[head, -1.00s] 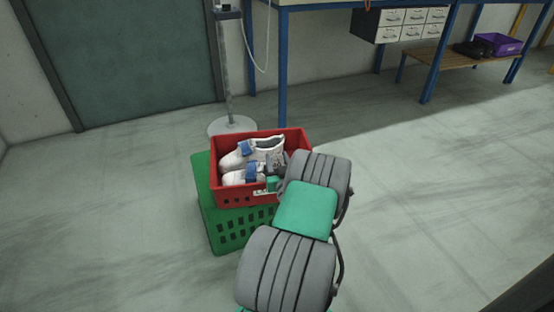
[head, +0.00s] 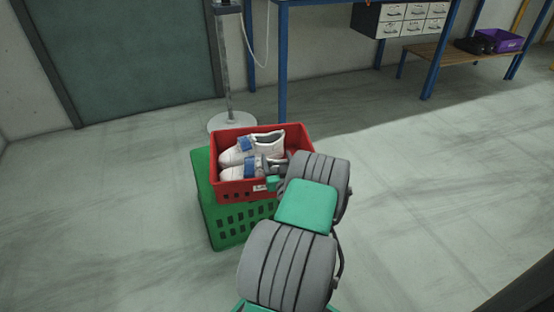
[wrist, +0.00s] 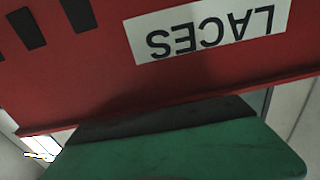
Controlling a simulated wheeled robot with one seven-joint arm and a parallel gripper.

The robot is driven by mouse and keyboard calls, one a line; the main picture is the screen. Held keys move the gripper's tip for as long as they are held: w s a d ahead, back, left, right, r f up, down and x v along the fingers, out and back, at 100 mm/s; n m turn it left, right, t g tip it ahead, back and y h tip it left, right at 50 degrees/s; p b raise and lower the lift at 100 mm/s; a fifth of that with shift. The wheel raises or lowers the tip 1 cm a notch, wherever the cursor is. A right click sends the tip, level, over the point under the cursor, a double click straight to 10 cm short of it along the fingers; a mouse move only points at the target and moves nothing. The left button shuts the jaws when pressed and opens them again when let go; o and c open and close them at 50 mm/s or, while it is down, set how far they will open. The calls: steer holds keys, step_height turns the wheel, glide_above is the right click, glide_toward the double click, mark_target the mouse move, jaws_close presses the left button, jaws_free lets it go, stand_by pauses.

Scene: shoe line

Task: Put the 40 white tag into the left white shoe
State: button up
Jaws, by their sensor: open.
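Two white shoes with blue straps lie side by side in a red crate (head: 234,190). The farther shoe (head: 268,144) and the nearer shoe (head: 232,172) both point left. My gripper (head: 264,164) is open at the right part of the crate, close to the heel of the nearer shoe and partly hiding it. I cannot tell whether it touches a shoe. The wrist view shows the red crate wall (wrist: 200,85) with an upside-down "LACES" label (wrist: 208,32). I cannot make out a 40 white tag in either view.
The red crate stands on a green crate (head: 232,222). A grey post on a round base (head: 232,122) stands just behind. A blue-legged bench with drawers (head: 402,22) and a low shelf with a purple box (head: 503,42) are farther back. The floor around is clear.

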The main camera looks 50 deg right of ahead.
steer(key=v, duration=0.7)
steer(key=shift+s+a+p, duration=0.25)
steer(key=shift+s+p, duration=0.05)
steer(key=shift+p, duration=0.15)
